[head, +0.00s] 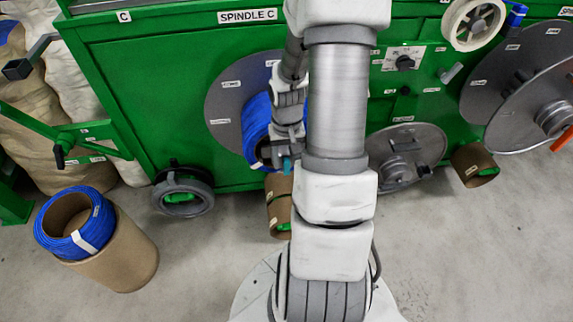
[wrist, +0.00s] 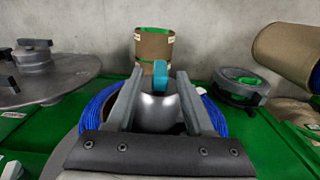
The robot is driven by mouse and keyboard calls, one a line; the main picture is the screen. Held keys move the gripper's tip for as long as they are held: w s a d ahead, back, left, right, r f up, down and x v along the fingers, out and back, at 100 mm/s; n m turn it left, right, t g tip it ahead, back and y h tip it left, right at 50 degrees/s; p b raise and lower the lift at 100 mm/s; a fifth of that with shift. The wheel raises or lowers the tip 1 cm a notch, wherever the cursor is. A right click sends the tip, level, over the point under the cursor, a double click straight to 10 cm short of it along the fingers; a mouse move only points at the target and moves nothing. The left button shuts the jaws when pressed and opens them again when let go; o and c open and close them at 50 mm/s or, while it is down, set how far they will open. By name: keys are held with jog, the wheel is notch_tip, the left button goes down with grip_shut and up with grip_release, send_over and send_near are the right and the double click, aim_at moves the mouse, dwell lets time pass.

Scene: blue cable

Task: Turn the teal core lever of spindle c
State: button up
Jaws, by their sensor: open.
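The teal core lever (wrist: 160,77) stands up from a rounded silver core hub (wrist: 158,112) in the wrist view. It also shows as a small teal patch in the head view (head: 287,163). My gripper (wrist: 161,73) is open, with one finger on each side of the lever and gaps visible between. I cannot tell how deep the lever sits between the fingertips. A blue cable coil (head: 256,125) surrounds the core on spindle C; its sides show beyond both fingers (wrist: 97,112). My gripper (head: 276,152) and arm hide part of the coil and core in the head view.
The green machine (head: 150,80) carries a grey disc (head: 225,90) behind the coil. Another grey flange (head: 418,150) is to the right. A blue coil (head: 62,238) sits on a tube at lower left. The floor at right is clear.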

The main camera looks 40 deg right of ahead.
jog(key=shift+f, duration=0.4)
grip_shut()
